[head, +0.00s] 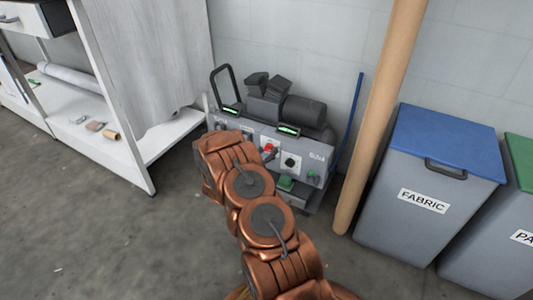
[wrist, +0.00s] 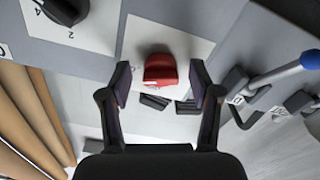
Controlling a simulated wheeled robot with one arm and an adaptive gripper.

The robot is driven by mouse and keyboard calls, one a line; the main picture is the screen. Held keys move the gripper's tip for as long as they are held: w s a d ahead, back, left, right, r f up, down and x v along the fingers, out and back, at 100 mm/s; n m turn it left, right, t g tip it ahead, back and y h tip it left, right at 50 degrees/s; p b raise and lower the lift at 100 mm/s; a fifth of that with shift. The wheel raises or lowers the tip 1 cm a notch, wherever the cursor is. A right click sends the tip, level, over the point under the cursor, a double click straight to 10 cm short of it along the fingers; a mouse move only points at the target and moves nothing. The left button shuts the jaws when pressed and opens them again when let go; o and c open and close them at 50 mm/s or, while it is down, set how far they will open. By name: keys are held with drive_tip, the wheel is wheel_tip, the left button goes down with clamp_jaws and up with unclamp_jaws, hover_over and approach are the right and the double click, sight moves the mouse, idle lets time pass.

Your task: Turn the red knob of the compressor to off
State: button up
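The compressor (head: 303,150) is a grey unit with a dark motor on top, standing on the floor against the wall. Its red knob (head: 269,149) shows on the front panel, just past my arm. In the wrist view the red knob (wrist: 160,70) sits on a white plate, with dark markings partly seen beside it. My gripper (wrist: 160,75) is open, with one fingertip on each side of the knob and a visible gap on both sides. I cannot tell how far the tips are from the panel. In the head view my arm hides the gripper.
A black dial (wrist: 66,8) with numbers is beside the red knob. A lever with a blue ball (wrist: 310,59) is on the other side. A cardboard tube (head: 378,115) leans right of the compressor, near the fabric bin (head: 425,185). A white shelf unit (head: 125,160) stands left.

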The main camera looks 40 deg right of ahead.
drive_tip(key=c, duration=1.1)
drive_tip(key=shift+c, duration=0.2)
